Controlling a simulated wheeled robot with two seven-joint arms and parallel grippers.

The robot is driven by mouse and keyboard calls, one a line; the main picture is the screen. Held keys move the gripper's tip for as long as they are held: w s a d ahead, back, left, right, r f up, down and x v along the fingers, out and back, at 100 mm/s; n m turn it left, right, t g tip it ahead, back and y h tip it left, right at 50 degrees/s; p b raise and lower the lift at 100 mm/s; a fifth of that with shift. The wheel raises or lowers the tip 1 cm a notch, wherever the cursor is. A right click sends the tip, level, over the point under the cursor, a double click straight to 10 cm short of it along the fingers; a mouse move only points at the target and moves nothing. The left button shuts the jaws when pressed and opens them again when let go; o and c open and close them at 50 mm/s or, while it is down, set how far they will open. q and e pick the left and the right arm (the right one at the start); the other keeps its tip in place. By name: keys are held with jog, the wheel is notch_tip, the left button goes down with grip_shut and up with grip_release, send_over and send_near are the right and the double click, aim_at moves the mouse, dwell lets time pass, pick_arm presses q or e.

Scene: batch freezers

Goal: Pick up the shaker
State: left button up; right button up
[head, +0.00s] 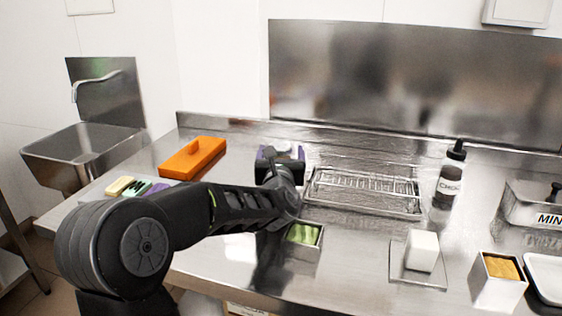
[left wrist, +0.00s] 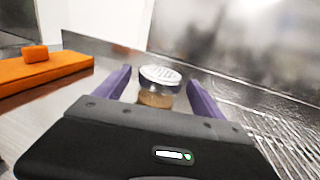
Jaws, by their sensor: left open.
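The shaker (left wrist: 158,86) has a perforated metal lid and a tan lower part. In the left wrist view it stands upright on the steel counter between the two purple fingers of my left gripper (head: 281,152), with a gap on each side. The gripper is open and reaches toward the back of the counter. In the head view the shaker is mostly hidden behind the gripper; only a pale bit of its top (head: 284,147) shows. My right gripper is not in view.
A small container with green contents (head: 303,234) sits in front. The steel backsplash (head: 400,85) rises behind.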

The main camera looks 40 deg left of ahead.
pick_arm(q)
jog(key=x, duration=0.4)
jog(key=shift+w+a+p, duration=0.1)
jog(key=shift+p, duration=0.25)
jog(key=c, duration=1.5)
jog(key=shift+o, duration=0.2)
jog(key=shift+r, duration=0.15)
jog(key=shift+r, duration=0.55)
notch_tip(320, 180, up, 27)
jog(key=p, duration=0.8)
jog(key=shift+f, duration=0.2)
